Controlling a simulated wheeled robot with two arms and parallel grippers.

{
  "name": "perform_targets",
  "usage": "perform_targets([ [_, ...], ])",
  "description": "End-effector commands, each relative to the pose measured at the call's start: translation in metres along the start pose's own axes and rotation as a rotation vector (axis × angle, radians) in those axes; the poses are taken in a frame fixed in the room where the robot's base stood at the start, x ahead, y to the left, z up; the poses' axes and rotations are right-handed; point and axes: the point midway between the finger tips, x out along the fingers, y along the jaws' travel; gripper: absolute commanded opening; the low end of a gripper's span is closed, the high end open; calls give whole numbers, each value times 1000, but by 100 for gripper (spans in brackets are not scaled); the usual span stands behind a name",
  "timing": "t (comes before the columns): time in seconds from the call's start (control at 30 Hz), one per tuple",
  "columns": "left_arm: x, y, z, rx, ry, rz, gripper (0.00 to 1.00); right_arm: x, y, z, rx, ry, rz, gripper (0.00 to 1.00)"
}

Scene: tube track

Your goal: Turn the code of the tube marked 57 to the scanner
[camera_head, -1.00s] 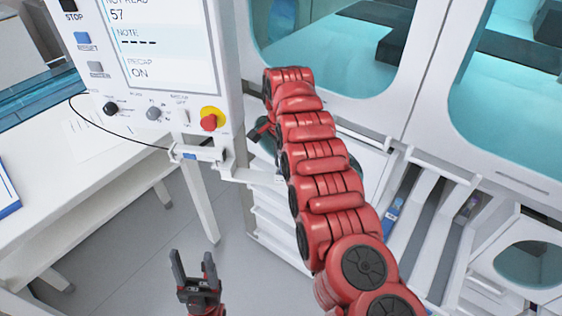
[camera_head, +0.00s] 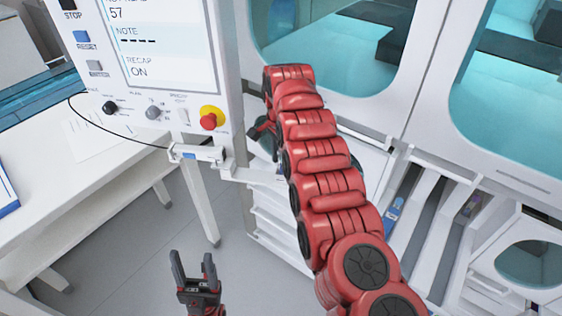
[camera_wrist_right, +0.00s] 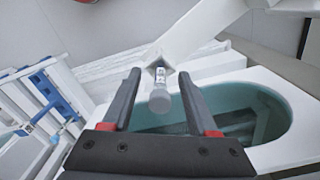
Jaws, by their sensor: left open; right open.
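A tube (camera_wrist_right: 160,73) with a grey cap (camera_wrist_right: 160,101) and a printed label shows in the right wrist view, with its cap toward the camera. I cannot read a number on it. My right gripper (camera_wrist_right: 159,82) is open, with one finger on each side of the tube and visible gaps to the cap. In the head view my right arm hides the tube and most of this gripper. The screen (camera_head: 160,40) reads 57 under a cut-off line. My left gripper (camera_head: 193,262) is open and empty, low over the floor. I cannot make out the scanner for certain.
A white bracket (camera_head: 198,154) juts out below the panel with the red stop button (camera_head: 208,121). A white table (camera_head: 90,180) stands at left. The floor around my left gripper is clear.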

Motion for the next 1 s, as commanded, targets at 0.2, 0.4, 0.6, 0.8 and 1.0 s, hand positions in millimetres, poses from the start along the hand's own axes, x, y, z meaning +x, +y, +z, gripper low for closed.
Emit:
perform_targets([
  [0.2, 3, 0, 0, 0, 0, 0, 59, -40, 0, -3, 2, 3, -5, 59],
  [0.4, 39, -2, -7, 0, 1, 0, 59, -86, 0, 0, 0, 1, 0, 59],
  [0.6, 78, -4, -13, 0, 0, 0, 59, -124, 0, 0, 1, 2, -2, 59],
  [0.8, 109, -5, -18, 0, 0, 0, 59, -156, 0, 0, 0, 1, -1, 59],
  [1.0, 123, -6, -21, 0, 0, 0, 59, -168, 0, 0, 0, 1, 0, 59],
])
